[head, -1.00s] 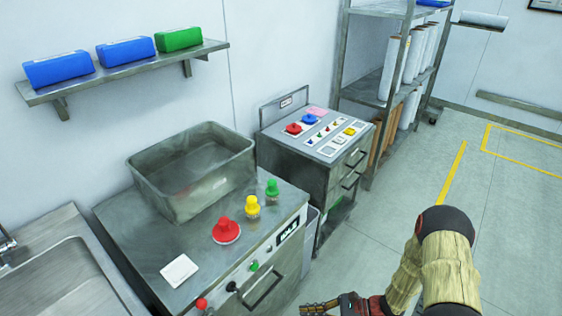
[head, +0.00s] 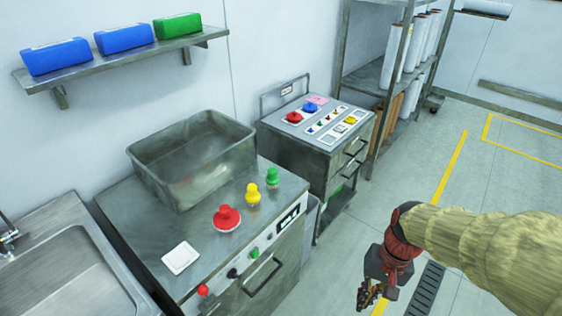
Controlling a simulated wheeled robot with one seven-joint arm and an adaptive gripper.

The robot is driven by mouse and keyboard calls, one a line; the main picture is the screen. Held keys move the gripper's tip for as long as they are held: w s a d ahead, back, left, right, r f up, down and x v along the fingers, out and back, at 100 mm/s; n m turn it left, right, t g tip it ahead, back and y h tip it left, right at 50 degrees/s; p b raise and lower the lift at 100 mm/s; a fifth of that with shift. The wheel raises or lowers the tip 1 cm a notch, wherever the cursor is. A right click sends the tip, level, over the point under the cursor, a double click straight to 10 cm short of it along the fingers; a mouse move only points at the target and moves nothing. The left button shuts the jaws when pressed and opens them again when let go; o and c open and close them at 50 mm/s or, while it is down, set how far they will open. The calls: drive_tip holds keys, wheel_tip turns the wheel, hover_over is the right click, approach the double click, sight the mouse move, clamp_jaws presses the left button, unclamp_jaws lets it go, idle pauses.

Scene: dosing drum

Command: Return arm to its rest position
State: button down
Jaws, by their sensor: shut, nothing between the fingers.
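My gripper (head: 367,297) hangs low at the bottom right of the head view, fingers pointing down over the floor. It is shut and empty. My arm, in a tan sleeve, reaches in from the right edge and bends down at a dark and red wrist. The gripper is apart from the steel counter (head: 125,213) and touches nothing that I can see.
On the counter stand a grey metal bin (head: 190,165), red (head: 227,217), yellow (head: 252,192) and green (head: 272,177) knobbed pieces and a white square dish (head: 181,258). A control cabinet (head: 300,150) and rack (head: 375,75) stand behind. The floor (head: 410,200) beyond my arm is open.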

drive_tip(key=s+a+r+n+t+h, duration=0.1)
drive_tip(key=r+t, duration=0.5)
drive_tip(key=r, duration=1)
drive_tip(key=shift+s+a+r+n+t+h, duration=0.15)
drive_tip(key=shift+s+r+n+t+h, duration=0.25)
drive_tip(key=shift+s+n, duration=0.8)
drive_tip(key=shift+a+f, duration=0.1)
drive_tip(key=shift+f, duration=0.05)
